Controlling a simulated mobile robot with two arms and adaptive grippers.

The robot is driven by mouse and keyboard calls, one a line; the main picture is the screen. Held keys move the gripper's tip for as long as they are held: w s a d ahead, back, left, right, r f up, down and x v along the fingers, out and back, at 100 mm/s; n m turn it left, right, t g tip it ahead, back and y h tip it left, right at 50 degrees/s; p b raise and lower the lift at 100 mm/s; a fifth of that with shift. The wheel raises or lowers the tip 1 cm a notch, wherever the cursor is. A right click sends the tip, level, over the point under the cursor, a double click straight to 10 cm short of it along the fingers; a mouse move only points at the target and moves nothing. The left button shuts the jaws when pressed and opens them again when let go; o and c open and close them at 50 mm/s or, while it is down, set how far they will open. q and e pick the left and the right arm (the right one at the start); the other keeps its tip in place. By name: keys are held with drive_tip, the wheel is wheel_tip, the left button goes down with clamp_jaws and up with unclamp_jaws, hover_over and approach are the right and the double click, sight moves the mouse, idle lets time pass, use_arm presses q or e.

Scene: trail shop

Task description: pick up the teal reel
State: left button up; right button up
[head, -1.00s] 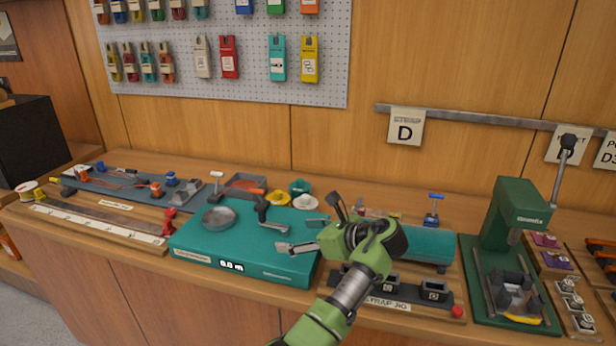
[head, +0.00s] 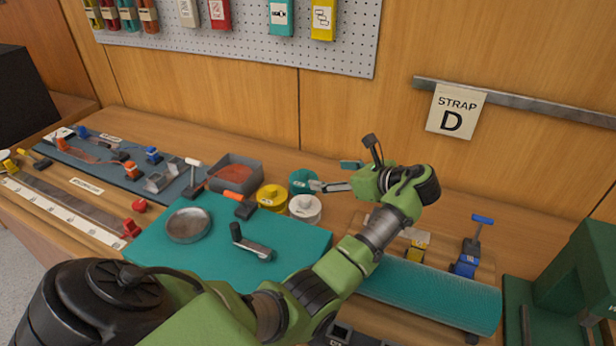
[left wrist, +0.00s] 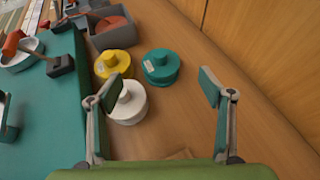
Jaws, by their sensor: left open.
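The teal reel (head: 302,181) stands on the wooden counter behind the teal measuring box, next to a yellow reel (head: 271,197) and a white reel (head: 305,208). My left gripper (head: 333,175) is open and empty, just right of the teal reel in the head view. In the left wrist view the teal reel (left wrist: 160,68) lies ahead of the open fingers (left wrist: 156,91), roughly in line with the gap between them. The white reel (left wrist: 128,103) is by the left finger, and the yellow reel (left wrist: 113,65) is beyond it. My right gripper is not in view.
The teal box (head: 205,243) carries a round pan (head: 188,225) and a black crank. A grey bin (head: 235,172) stands left of the reels. Bare counter and the wood wall lie right of the teal reel.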

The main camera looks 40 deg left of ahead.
sight(307, 174)
use_arm(q)
drive_tip(key=x, duration=0.6)
drive_tip(key=shift+s+a+p, duration=0.2)
drive_tip(key=shift+p, duration=0.15)
drive_tip(key=shift+x, duration=0.9)
drive_tip(key=x, duration=0.1)
drive_tip(key=p+x, duration=0.1)
drive_tip(key=x, duration=0.1)
drive_tip(key=shift+w+f, duration=0.1)
drive_tip(key=shift+f, duration=0.25)
drive_tip(key=shift+w+a+f, duration=0.1)
drive_tip(key=shift+a+f, duration=0.2)
drive_tip(key=shift+a, duration=0.2)
drive_tip(key=c, duration=1.1)
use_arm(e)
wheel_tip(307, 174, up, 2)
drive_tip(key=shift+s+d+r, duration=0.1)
